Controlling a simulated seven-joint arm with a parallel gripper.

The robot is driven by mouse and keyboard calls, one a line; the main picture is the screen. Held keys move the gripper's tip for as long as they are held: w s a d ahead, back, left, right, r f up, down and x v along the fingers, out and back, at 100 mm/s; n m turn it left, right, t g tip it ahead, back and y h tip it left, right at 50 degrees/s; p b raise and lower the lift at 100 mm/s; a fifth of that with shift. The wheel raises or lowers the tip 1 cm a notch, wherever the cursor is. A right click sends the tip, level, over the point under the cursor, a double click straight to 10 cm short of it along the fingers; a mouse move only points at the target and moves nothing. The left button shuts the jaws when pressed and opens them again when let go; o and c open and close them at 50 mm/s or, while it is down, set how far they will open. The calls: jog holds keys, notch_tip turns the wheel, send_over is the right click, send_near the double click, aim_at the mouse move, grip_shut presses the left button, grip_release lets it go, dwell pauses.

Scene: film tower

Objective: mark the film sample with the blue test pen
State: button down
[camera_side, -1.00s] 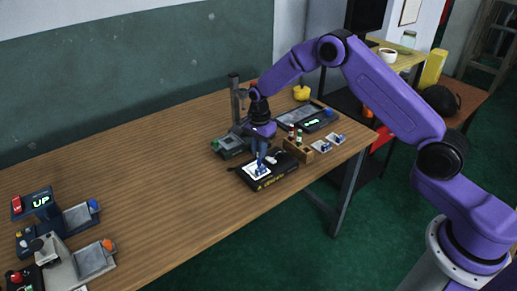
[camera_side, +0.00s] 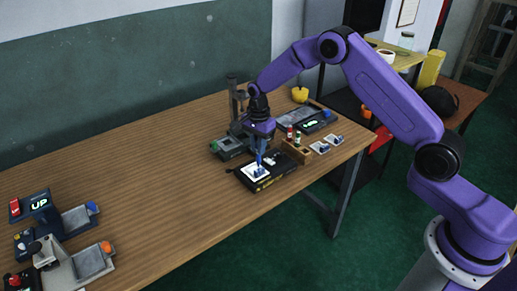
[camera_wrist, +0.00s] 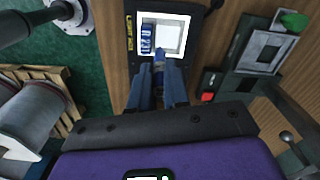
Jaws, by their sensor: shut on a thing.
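My gripper (camera_side: 259,163) is shut on the blue test pen (camera_wrist: 159,57), which points down between the two blue fingers in the wrist view. The fingers hide most of the pen. The film sample (camera_wrist: 172,38) is a pale square in a white frame, with a dark blue patch on its left part. It lies on a black box (camera_side: 274,180) with yellow lettering, near the table's front edge. The pen tip is over the sample's near edge in the wrist view. I cannot tell whether it touches the film.
A wooden rack (camera_side: 297,153) with red- and green-topped items stands right of the box, beside two small white-framed cards (camera_side: 320,147). A grey-green device (camera_side: 229,146) stands behind left. Machines with an "UP" display (camera_side: 40,204) are at far left. The table's middle is clear.

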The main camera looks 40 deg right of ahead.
jog(key=shift+r, duration=2.75)
jog(key=f, duration=0.2)
jog(key=a+f, duration=0.1)
jog(key=f, duration=0.1)
jog(key=a+f, duration=0.1)
jog(key=f, duration=0.1)
jog(key=shift+a+f, duration=0.15)
jog(key=shift+a, duration=0.05)
jog(key=shift+f, duration=0.35)
dwell(0.5)
jog(key=shift+d, duration=1.2)
dwell(2.1)
